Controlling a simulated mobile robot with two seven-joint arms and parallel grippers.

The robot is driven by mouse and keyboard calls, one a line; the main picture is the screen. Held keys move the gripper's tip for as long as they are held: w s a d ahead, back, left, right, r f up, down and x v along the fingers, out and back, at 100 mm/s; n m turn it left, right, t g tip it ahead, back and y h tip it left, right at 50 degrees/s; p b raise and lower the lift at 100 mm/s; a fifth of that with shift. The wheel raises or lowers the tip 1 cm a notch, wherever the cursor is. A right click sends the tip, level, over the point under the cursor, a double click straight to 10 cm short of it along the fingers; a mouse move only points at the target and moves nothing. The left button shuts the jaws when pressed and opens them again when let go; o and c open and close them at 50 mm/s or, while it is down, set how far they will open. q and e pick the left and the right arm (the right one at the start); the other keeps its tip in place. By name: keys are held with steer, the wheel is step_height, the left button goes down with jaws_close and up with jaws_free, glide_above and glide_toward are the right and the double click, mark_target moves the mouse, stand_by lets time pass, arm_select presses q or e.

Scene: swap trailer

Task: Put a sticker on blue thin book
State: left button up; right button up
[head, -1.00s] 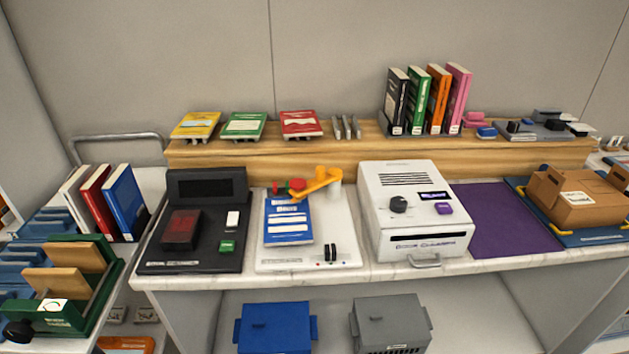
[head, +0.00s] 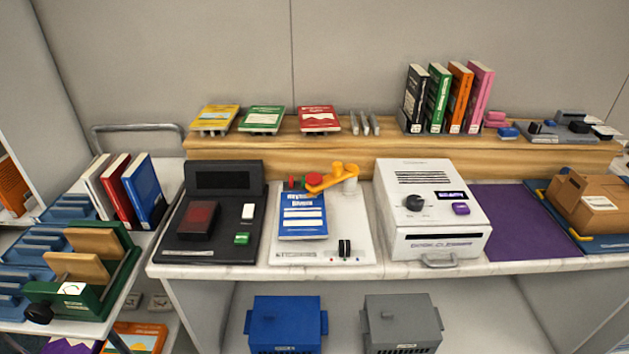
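A thin blue book (head: 302,216) with white label areas lies flat on a white sticker machine (head: 272,250) on the counter. An orange arm (head: 332,178) with a red part (head: 314,180) sits at the machine's back edge, close to the book's top edge. A black knob (head: 344,248) stands at the machine's front right. I cannot make out a separate sticker on the book. Another blue book (head: 143,190) stands upright on the cart at the left. Neither of my grippers shows in the head view.
A black scanner-like device (head: 210,215) stands left of the machine, and a white book cleaner (head: 430,210) stands right of it. A purple mat (head: 525,225) is clear. A wooden shelf (head: 350,155) behind holds books. Blue (head: 287,322) and grey (head: 402,322) bins sit below.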

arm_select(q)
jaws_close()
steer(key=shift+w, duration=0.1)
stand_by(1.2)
